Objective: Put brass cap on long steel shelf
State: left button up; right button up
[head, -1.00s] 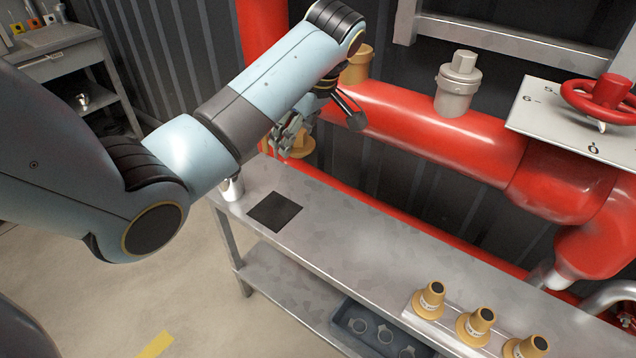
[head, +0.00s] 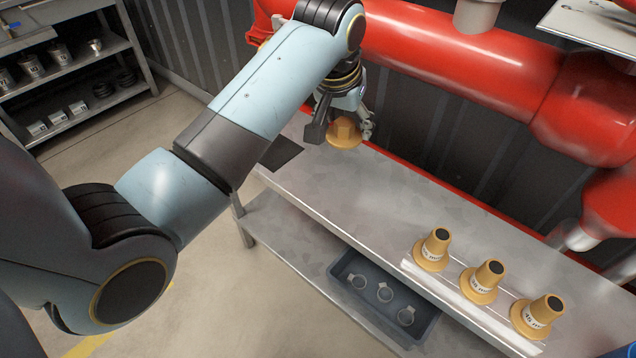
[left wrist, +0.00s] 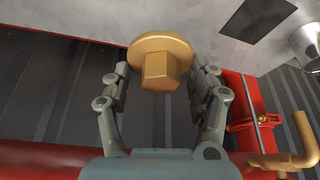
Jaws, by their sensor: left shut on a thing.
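My left gripper (head: 345,118) is shut on the brass cap (head: 345,134), a yellow hex-topped cap with a wide round flange. It holds the cap flange-down above the far left part of the long steel shelf (head: 370,190). A gap under the cap is hard to judge. In the left wrist view the brass cap (left wrist: 161,58) sits between the fingertips (left wrist: 160,82), its flange beyond them near the shelf edge. My right gripper is not in view.
Three yellow cones (head: 483,281) stand on a pale strip at the shelf's front right. A black square (head: 282,151) lies at the shelf's left end. A blue tray (head: 420,325) with rings is on the lower level. Red pipes (head: 450,55) run behind. The shelf's middle is clear.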

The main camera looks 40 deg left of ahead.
pick_arm(q)
jog(key=d+f+m+h+b, duration=0.2)
jog(key=d+f+m, duration=0.25)
jog(key=d, duration=0.25)
jog(key=a+f+b, duration=0.1)
jog(key=a+f, duration=0.1)
jog(key=a, duration=0.1)
jog(key=a+f, duration=0.2)
jog(key=a, duration=0.2)
jog(key=s+a+f+b, duration=0.1)
jog(key=a+f, duration=0.1)
jog(key=a, duration=0.2)
jog(key=shift+a+b, duration=0.15)
jog(key=shift+b, duration=0.15)
notch_tip(320, 180, down, 4)
jog(key=shift+b, duration=0.65)
jog(key=shift+r, duration=0.15)
jog(key=o, duration=1.3)
jog(key=shift+c, duration=0.2)
